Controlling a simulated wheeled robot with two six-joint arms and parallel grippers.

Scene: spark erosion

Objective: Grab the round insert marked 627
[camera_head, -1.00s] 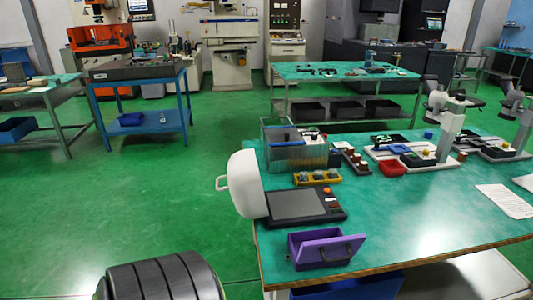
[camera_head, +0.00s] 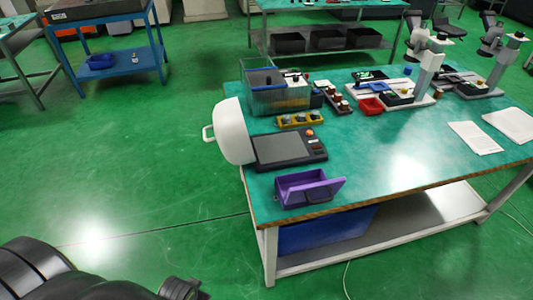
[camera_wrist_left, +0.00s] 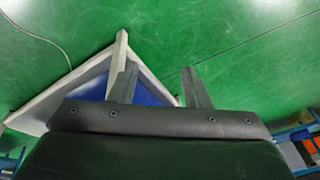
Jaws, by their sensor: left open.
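I cannot pick out the round insert marked 627; no marking is readable at this distance. A small yellow tray (camera_head: 300,120) on the green workbench (camera_head: 385,150) holds several small grey pieces, too small to identify. A dark rack with brown and pale pieces (camera_head: 338,100) stands just behind it. My left gripper (camera_wrist_left: 158,88) shows in the left wrist view with its two fingers apart and nothing between them. It is over the floor side of the bench, well away from the tray. My right gripper is not in view.
A white rounded housing with a handle (camera_head: 230,132) and a dark screen panel (camera_head: 284,149) stand at the bench's left end. An open purple box (camera_head: 304,188) sits at the front edge. A clear-walled bin (camera_head: 275,92) stands behind. The green floor on the left is free.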

